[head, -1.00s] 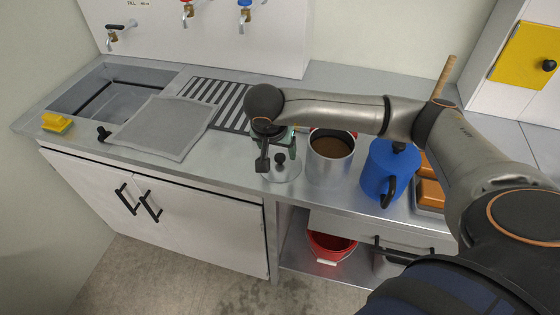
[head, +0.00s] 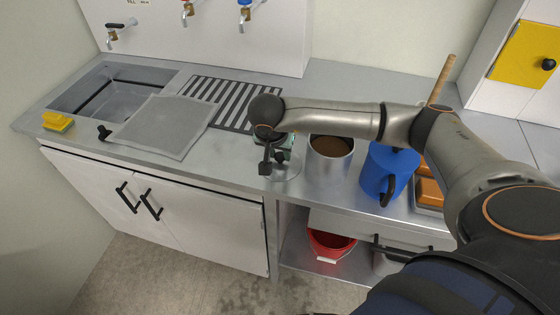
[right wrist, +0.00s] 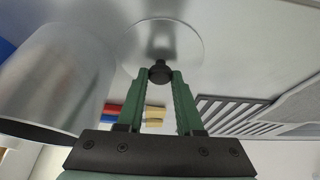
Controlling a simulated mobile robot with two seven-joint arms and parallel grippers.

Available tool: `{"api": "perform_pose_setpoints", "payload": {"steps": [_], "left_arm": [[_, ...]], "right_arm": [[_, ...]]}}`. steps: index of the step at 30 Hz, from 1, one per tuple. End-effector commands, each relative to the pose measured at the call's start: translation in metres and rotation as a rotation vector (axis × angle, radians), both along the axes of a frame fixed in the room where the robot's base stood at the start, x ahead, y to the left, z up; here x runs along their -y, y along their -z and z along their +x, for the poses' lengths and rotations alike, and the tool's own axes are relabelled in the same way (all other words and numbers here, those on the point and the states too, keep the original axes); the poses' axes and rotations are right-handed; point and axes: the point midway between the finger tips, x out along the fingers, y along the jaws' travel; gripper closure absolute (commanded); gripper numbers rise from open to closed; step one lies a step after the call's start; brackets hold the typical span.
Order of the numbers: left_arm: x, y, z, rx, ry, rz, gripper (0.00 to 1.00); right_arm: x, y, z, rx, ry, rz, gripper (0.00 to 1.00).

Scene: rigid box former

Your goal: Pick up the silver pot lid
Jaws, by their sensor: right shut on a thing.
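The silver pot lid (head: 284,174) lies on the metal counter, left of the pot, with its black knob pointing up. In the right wrist view the lid (right wrist: 161,42) is a shiny round disc, and its black knob (right wrist: 160,72) sits between my fingertips. My right gripper (right wrist: 160,82) is shut on the knob with its green fingers on either side. In the head view my right gripper (head: 273,160) is at the knob and my wrist partly hides the lid. I cannot tell any gap between lid and counter. My left gripper is not in view.
A silver pot (head: 330,163) with brown contents stands close right of the lid, and a blue jug (head: 384,170) is beyond it. A striped drain area (head: 222,100), a grey mat (head: 165,126) and a sink (head: 110,92) lie left. The counter's front edge is near.

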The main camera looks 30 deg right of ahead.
Motion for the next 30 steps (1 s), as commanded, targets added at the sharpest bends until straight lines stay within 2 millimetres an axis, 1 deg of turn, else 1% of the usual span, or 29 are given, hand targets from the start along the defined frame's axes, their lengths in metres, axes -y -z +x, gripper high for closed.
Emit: {"api": "perform_pose_setpoints", "payload": {"steps": [1,3,4,16,20,23,26,30], "left_arm": [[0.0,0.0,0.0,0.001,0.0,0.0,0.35],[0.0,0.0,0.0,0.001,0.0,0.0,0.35],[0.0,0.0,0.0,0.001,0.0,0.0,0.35],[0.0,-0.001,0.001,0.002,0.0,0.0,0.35],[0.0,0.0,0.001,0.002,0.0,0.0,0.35],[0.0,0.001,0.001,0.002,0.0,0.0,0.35],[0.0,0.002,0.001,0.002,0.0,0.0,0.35],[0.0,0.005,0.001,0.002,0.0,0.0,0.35]], "right_arm": [[0.0,0.0,0.0,0.0,0.0,0.0,0.9],[0.0,0.0,0.0,0.0,0.0,0.0,0.98],[0.0,0.0,0.0,0.0,0.0,0.0,1.0],[0.0,-0.001,0.0,0.002,0.001,0.0,1.0],[0.0,-0.005,0.001,0.002,0.001,-0.001,1.0],[0.0,-0.014,0.001,0.005,0.001,0.0,1.0],[0.001,-0.028,0.001,0.005,0.001,-0.001,1.0],[0.0,-0.057,0.001,0.006,0.0,0.0,1.0]]}}
